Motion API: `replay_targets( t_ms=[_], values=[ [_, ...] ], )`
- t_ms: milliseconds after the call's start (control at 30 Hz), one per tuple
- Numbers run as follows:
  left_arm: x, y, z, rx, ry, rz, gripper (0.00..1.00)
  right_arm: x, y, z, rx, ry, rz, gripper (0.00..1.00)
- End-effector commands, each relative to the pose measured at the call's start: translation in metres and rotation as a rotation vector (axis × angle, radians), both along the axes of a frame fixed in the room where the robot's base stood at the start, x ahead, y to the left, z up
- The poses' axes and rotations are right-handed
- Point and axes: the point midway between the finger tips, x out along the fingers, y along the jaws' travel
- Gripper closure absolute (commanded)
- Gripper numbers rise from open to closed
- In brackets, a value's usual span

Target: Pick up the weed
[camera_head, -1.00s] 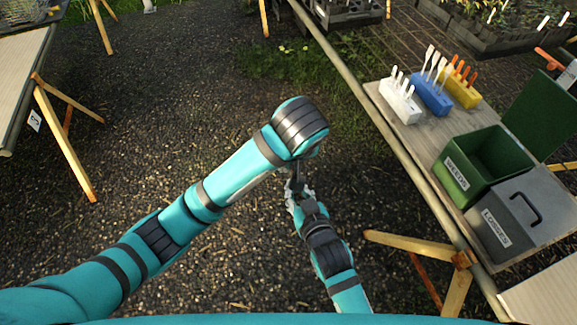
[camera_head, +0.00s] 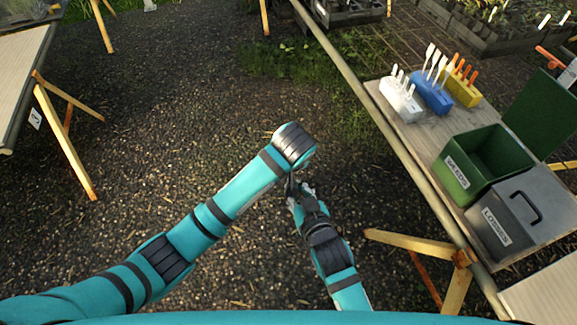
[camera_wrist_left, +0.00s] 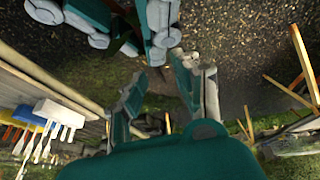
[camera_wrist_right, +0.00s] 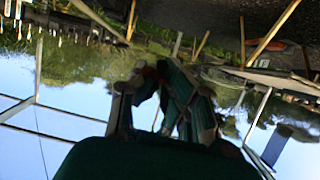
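I cannot make out a weed in any view; the small area between my two grippers is hidden or too dark. In the head view my left gripper (camera_head: 291,184) hangs under its wrist, close to my right gripper (camera_head: 301,192), above the gravel. In the left wrist view the left gripper's fingers (camera_wrist_left: 160,78) stand apart, with parts of my right gripper just beyond their tips. In the right wrist view the right gripper's fingers (camera_wrist_right: 160,95) overlap teal parts of my left arm, so their gap is unclear. The green bin labelled WEEDS (camera_head: 437,160) stands open on the right bench.
A grey lidded box (camera_head: 491,240) stands beside the bin. White (camera_head: 401,105), blue (camera_head: 432,98) and yellow (camera_head: 464,92) blocks holding tools or labels sit behind on the bench (camera_head: 420,142). A wooden trestle leg (camera_head: 408,243) juts out at right. Open gravel (camera_head: 190,120) lies left.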

Motion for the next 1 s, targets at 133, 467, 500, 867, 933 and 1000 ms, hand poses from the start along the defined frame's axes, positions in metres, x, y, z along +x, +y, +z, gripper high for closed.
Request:
replay_targets(
  t_ms=[133,467,500,867,933,1000],
  values=[
    [0.000,0.000,0.000,0.000,0.000,0.000,0.76,0.000,0.000,0.000,0.000,0.000,0.000,1.00],
    [0.000,0.000,0.000,0.000,0.000,0.000,1.00,0.000,0.000,0.000,0.000,0.000,0.000,1.00],
    [0.000,0.000,0.000,0.000,0.000,0.000,1.00,0.000,0.000,0.000,0.000,0.000,0.000,1.00],
    [0.000,0.000,0.000,0.000,0.000,0.000,1.00,0.000,0.000,0.013,0.002,-0.002,0.000,1.00],
    [0.000,0.000,0.000,0.001,0.001,0.000,1.00,0.000,0.000,0.013,0.001,-0.003,0.000,1.00],
    [0.000,0.000,0.000,0.001,0.001,0.000,1.00,0.000,0.000,0.013,0.001,-0.003,0.000,1.00]
  ],
)
